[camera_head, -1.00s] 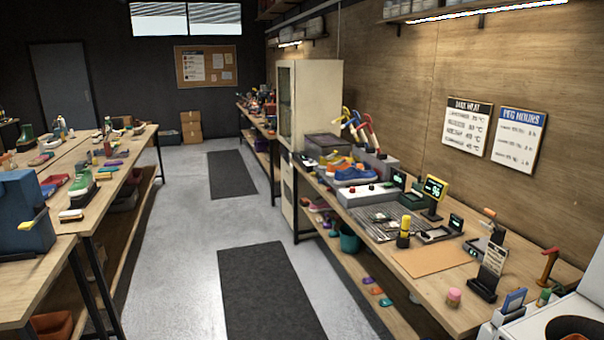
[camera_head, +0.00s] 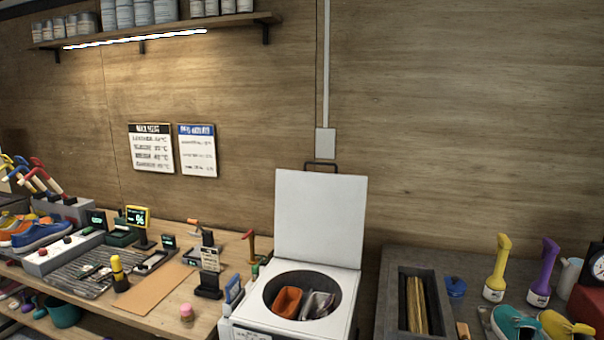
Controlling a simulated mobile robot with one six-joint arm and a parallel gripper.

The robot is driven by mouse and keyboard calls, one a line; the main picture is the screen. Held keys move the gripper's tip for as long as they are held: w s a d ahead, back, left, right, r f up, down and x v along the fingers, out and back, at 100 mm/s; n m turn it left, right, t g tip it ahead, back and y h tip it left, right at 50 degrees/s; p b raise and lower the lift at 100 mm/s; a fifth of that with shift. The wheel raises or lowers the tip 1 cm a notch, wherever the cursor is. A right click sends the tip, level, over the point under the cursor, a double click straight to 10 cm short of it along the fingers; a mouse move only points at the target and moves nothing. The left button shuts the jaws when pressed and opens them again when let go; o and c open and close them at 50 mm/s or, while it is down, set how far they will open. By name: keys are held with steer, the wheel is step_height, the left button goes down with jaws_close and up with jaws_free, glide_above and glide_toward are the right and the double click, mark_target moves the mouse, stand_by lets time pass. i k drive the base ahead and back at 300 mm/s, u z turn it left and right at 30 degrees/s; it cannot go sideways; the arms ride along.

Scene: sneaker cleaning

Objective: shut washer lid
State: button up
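The white washer (camera_head: 343,312) stands in the gap between two benches, low in the middle of the view. Its lid (camera_head: 320,215) is a flat white panel standing upright at the back, open, with a dark handle (camera_head: 322,164) on its top edge. The round drum opening is uncovered. Inside lie an orange item (camera_head: 287,301) and a grey-white item (camera_head: 318,305). My gripper is not in view.
On the left bench, a brown mat (camera_head: 158,288), a yellow display (camera_head: 138,216) and several small tools stand near the washer. On the right bench are a grey tray (camera_head: 412,300), yellow (camera_head: 497,268) and purple (camera_head: 543,272) bottles, and teal (camera_head: 514,324) and yellow sneakers.

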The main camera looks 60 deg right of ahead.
mark_target(320, 217)
steer(key=u, duration=1)
steer(key=k, duration=0.1)
steer(key=z, duration=2.8)
steer(key=k, duration=0.5)
steer(key=z, duration=0.05)
steer(key=i, duration=0.5)
steer(key=z, duration=0.1)
steer(key=k, duration=0.2)
